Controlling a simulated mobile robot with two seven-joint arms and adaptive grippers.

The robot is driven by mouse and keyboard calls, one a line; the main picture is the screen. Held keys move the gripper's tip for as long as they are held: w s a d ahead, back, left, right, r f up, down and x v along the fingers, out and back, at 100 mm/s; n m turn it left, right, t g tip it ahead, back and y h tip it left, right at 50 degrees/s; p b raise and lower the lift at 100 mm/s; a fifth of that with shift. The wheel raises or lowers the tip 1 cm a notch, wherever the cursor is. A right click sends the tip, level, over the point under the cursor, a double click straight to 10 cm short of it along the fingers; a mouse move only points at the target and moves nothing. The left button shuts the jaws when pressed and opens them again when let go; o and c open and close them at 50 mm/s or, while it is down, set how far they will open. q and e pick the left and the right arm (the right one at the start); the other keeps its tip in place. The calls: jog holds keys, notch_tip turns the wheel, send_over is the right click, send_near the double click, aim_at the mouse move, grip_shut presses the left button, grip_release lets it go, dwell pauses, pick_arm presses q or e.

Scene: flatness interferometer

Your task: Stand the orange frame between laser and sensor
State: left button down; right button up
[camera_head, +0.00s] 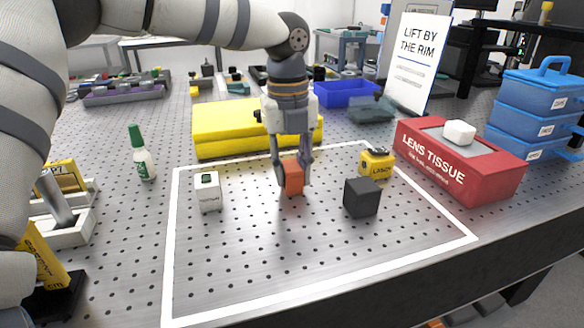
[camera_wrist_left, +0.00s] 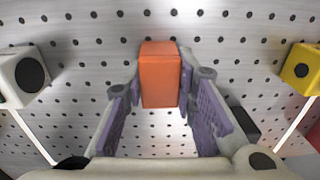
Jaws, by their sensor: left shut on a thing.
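The orange frame (camera_head: 292,178) is held upright between the fingers of my left gripper (camera_head: 294,182), at or just above the perforated table. Its orange face also shows between the purple finger pads in the left wrist view (camera_wrist_left: 160,75). A white cube (camera_head: 208,194) with a dark round spot (camera_wrist_left: 30,74) stands to its left. A yellow cube with lettering, apparently the laser (camera_head: 377,165), stands to its right and also shows in the wrist view (camera_wrist_left: 301,68). The frame lies roughly midway on the line between these cubes. My right gripper is not in view.
A black cube (camera_head: 361,198) stands at the right front of the frame, inside the white outline (camera_head: 330,290). A yellow case (camera_head: 225,128) lies behind the gripper. A red lens tissue box (camera_head: 460,165) is at the right. A green-capped bottle (camera_head: 141,155) stands at the left.

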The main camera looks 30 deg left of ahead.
aim_at(289, 166)
pick_arm(q)
jog(key=c, duration=1.3)
grip_release()
jog(key=r, duration=1.2)
jog(key=shift+s+a+r, duration=0.1)
jog(key=shift+s, duration=0.1)
